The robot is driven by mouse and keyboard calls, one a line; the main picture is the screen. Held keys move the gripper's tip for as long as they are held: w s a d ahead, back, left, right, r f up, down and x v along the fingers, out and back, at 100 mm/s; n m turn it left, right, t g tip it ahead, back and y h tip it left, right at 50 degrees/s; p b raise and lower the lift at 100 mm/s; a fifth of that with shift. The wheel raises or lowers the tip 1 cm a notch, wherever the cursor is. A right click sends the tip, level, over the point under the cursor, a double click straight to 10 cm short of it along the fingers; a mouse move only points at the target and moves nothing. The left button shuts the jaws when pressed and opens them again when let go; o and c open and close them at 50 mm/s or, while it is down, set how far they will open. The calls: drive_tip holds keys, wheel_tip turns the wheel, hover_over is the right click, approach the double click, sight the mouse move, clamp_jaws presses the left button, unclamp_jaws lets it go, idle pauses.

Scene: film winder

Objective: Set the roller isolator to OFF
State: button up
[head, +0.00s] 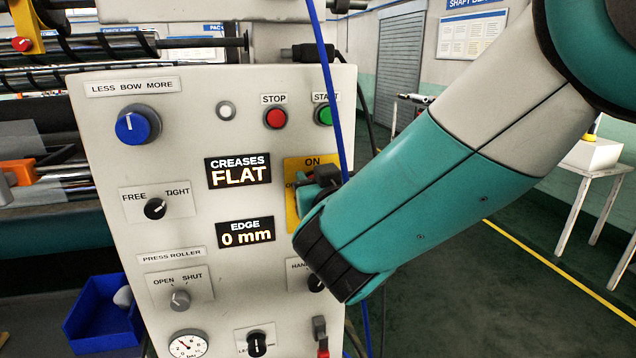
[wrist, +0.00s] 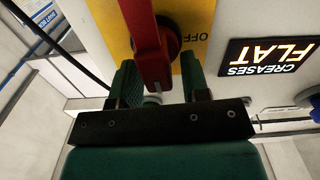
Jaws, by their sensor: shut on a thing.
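The roller isolator's yellow plate (head: 299,213) is on the grey panel in the head view, with ON at its top and OFF at its left, partly covered. My gripper (head: 322,184) is in front of it and hides the handle there. In the wrist view, the yellow plate (wrist: 200,18) carries an upside-down OFF right of the dark round hub (wrist: 171,38). The red handle (wrist: 150,40) runs roughly up and down that picture, between the two green fingers of my gripper (wrist: 158,82), shut on it. The setting it points to is not clear.
Nearby on the panel are the CREASES FLAT display (head: 238,170), the red STOP button (head: 275,117) and the green START button (head: 323,115). A blue cable (head: 331,80) hangs past my gripper. A HAND-marked knob (head: 316,281) is partly hidden below. Open floor lies to the right.

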drive_tip(key=n, duration=0.1)
drive_tip(key=n+b, duration=0.1)
drive_tip(key=n, duration=0.3)
drive_tip(key=shift+s+a+f+b, duration=0.15)
drive_tip(key=shift+a+b, duration=0.2)
drive_tip(key=shift+s+a+f+n+p, duration=0.15)
drive_tip(key=shift+f+n, duration=0.1)
drive_tip(key=shift+n, duration=1.75)
drive_tip(key=shift+w+a+f+n+p, duration=0.15)
drive_tip(key=shift+f+n, duration=0.15)
drive_tip(key=shift+n, duration=1.7)
drive_tip(key=shift+s+a+f+n+p, duration=0.15)
drive_tip(key=shift+f+n, duration=0.1)
drive_tip(key=shift+n, duration=1.75)
drive_tip(key=o, duration=0.6)
drive_tip(key=shift+c, duration=0.2)
